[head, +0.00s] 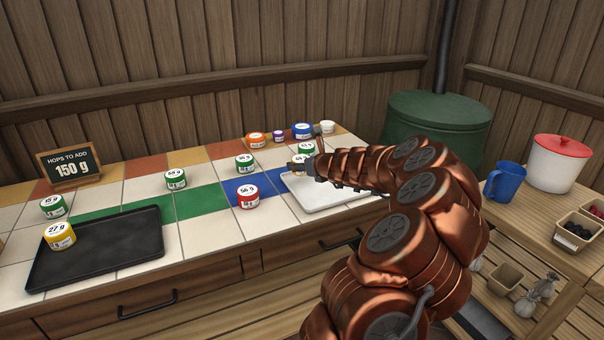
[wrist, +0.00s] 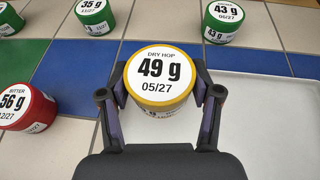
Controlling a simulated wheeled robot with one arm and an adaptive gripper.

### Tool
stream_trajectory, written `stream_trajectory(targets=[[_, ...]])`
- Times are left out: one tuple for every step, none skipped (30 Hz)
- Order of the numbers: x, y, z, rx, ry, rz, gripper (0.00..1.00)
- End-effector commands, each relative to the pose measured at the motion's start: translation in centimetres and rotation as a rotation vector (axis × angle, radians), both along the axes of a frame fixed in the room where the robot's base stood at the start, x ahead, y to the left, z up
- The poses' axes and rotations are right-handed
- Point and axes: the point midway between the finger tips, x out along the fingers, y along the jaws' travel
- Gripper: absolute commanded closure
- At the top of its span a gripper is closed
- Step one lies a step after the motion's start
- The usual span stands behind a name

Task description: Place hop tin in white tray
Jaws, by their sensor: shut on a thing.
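My gripper (wrist: 158,100) is shut on a hop tin (wrist: 160,75) with a yellow rim and a white lid reading "DRY HOP 49 g 05/27". One finger is on each side of the tin. In the head view my gripper (head: 300,170) is over the far left part of the white tray (head: 335,198), and my arm hides part of that tray. In the wrist view the white tray (wrist: 275,110) spreads to the right of and below the tin. I cannot tell whether the tin touches the tray.
A red 56 g tin (head: 248,198) stands left of the white tray. Green 35 g (head: 245,163) and 43 g (wrist: 228,20) tins stand behind. A black tray (head: 110,250) holds a yellow 27 g tin (head: 60,237). A sign (head: 73,168) reads "HOPS TO ADD 150 g".

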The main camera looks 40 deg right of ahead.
Motion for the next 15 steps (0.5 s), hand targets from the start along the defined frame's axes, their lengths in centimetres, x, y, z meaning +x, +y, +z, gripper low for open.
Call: stream_trajectory(targets=[[0.0, 0.1, -0.9, 0.005, -0.001, 0.001, 0.72], [0.0, 0.1, -1.2, 0.005, -0.002, 0.001, 0.72], [0.1, 0.2, -1.7, 0.005, -0.002, 0.002, 0.72], [0.1, 0.2, -2.0, 0.005, -0.002, 0.002, 0.72], [0.1, 0.2, -2.5, 0.004, -0.002, 0.003, 0.72], [0.1, 0.2, -2.8, 0.004, -0.002, 0.003, 0.72], [0.0, 0.1, -3.1, 0.005, -0.002, 0.002, 0.72], [0.0, 0.1, -3.3, 0.005, -0.002, 0.001, 0.72], [0.0, 0.1, -3.5, 0.004, -0.002, 0.002, 0.72], [0.0, 0.1, -3.5, 0.003, -0.002, 0.001, 0.72], [0.0, 0.1, -3.4, 0.002, -0.002, 0.001, 0.72], [0.0, 0.1, -3.4, 0.003, -0.001, 0.001, 0.72], [0.0, 0.1, -3.4, 0.001, -0.001, 0.001, 0.72], [0.0, 0.1, -3.4, 0.002, 0.0, 0.001, 0.72], [0.0, 0.1, -3.4, 0.003, -0.001, 0.001, 0.72]])
